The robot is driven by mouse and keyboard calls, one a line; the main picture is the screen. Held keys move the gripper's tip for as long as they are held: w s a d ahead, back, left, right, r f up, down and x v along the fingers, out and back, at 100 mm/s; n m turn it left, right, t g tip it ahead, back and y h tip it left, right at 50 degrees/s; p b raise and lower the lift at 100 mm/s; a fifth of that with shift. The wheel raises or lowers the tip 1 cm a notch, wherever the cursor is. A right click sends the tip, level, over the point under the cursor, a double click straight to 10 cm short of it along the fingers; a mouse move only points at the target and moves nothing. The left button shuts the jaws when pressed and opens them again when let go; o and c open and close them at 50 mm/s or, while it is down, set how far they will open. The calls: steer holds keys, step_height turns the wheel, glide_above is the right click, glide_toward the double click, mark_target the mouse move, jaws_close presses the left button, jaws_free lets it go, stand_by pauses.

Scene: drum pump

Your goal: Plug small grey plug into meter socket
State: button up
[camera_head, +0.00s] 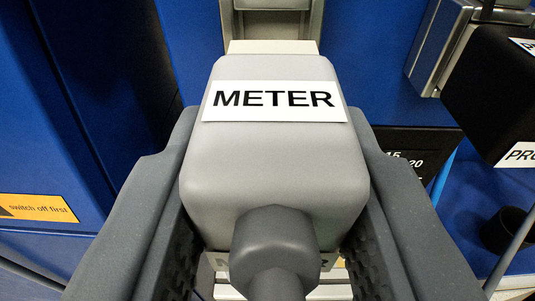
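The small grey plug (275,165) fills the middle of the head view, with a white label reading METER on its upper face. My gripper (275,140) is shut on it, one dark grey finger along each side. A thick dark grey cable end (274,245) comes out of the plug's near side. At its far side a cream part (272,47) meets a metal frame piece (272,18). I cannot tell whether these are plugged together. A partly hidden label (327,262) shows below the plug; the meter socket itself is not clearly visible.
A black block (492,90) with partly cut-off white labels and a metal latch (440,45) stand at the right. A black panel with numbers (415,145) is behind my right finger. Blue panels surround; a yellow "switch off first" label (38,208) is at left.

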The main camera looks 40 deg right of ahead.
mark_target(276, 234)
steer(key=shift+p+x, duration=0.4)
steer(key=shift+x, duration=0.65)
steer(key=shift+w+d+r+p, duration=0.2)
steer(key=shift+w+d+p, duration=0.35)
steer(key=shift+p, duration=0.25)
stand_by(1.8)
steer(key=o, duration=1.2)
steer(key=shift+a, duration=0.1)
steer(key=shift+p+v, duration=0.9)
steer(key=shift+v, duration=3.65)
